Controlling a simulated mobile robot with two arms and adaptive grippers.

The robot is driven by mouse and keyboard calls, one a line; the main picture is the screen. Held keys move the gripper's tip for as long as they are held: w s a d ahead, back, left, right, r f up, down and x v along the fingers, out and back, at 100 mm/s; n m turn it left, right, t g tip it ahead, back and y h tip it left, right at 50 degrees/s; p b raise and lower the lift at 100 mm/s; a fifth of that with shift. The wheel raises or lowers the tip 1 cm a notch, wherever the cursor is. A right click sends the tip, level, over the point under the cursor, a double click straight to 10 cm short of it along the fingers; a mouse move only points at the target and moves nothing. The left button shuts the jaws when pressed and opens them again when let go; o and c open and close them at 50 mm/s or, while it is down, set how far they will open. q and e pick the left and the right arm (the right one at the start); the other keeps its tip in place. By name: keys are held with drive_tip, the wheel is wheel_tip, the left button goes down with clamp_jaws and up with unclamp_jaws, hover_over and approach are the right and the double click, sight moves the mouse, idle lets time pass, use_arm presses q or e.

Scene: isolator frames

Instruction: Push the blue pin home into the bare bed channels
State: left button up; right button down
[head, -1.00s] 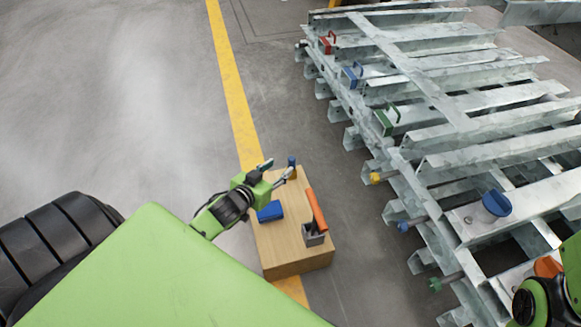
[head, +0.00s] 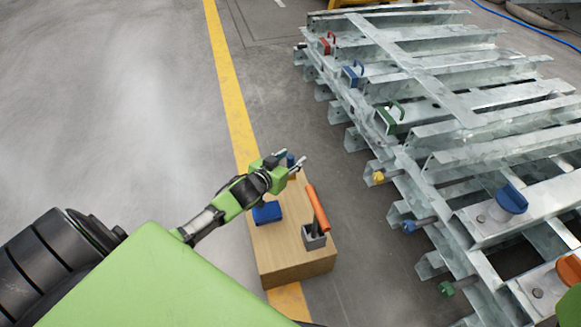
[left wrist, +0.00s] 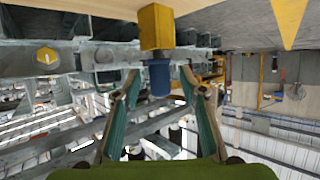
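In the left wrist view the blue head (left wrist: 160,78) lies between the two open fingers (left wrist: 160,95), with a gap on both sides, below a yellow-brown block (left wrist: 157,27). My right gripper is not in view; only a bit of green arm shows at the lower right edge.
A blue block (head: 267,213) and an orange-handled tool (head: 318,208) in a grey holder (head: 313,238) sit on the box. Bare floor lies between box and channels.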

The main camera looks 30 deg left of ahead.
use_arm(q)
drive_tip(key=shift+c, duration=0.4)
clamp_jaws()
drive_tip(key=shift+r, duration=0.1)
